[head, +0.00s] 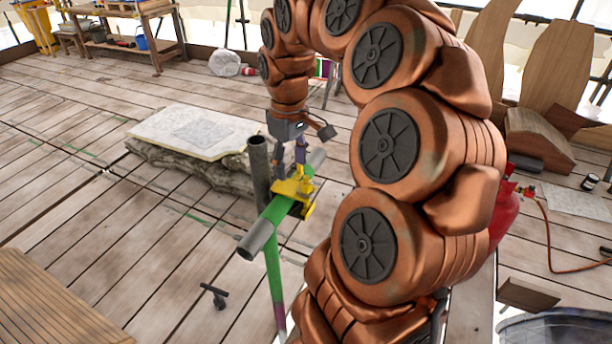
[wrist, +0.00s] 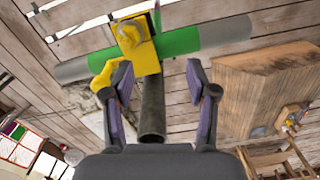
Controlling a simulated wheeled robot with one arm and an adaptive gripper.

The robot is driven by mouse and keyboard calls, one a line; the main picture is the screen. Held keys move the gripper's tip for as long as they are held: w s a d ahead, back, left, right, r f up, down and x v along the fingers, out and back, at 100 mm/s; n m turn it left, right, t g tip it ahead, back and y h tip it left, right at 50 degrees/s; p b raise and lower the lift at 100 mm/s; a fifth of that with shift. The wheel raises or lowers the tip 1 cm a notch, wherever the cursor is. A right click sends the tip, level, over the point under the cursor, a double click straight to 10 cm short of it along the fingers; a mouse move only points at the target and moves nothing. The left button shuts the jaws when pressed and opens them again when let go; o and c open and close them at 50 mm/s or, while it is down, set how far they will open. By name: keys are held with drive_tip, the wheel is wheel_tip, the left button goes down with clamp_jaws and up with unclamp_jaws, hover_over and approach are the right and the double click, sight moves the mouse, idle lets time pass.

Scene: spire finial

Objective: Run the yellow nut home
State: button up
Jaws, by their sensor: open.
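A yellow clamp (head: 290,188) sits around a horizontal pole with a green middle (head: 276,208) and grey ends, beside an upright grey pole (head: 259,168). In the wrist view the clamp (wrist: 146,58) shows a flat plate, a rounded yellow piece (wrist: 129,33) and a side lug (wrist: 103,78). I cannot tell for certain which yellow piece is the nut. My gripper (head: 291,160) is just above the clamp in the head view. In the wrist view my gripper (wrist: 158,85) has its fingers apart, with the upright pole (wrist: 152,110) showing between them and nothing held.
A pale slab (head: 195,132) on a stone block lies behind the poles. A small dark T-shaped piece (head: 213,294) is on or above the plank floor, in front. A red cylinder (head: 505,210) stands right of my arm. The left floor is largely clear.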

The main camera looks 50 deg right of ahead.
sight(306, 177)
drive_tip(key=d, duration=0.4)
drive_tip(key=shift+s+d, duration=0.15)
drive_tip(key=shift+d, duration=0.15)
drive_tip(key=shift+f+p, duration=1.2)
drive_tip(key=shift+f, duration=2.7)
drive_tip(key=shift+c, duration=0.4)
clamp_jaws()
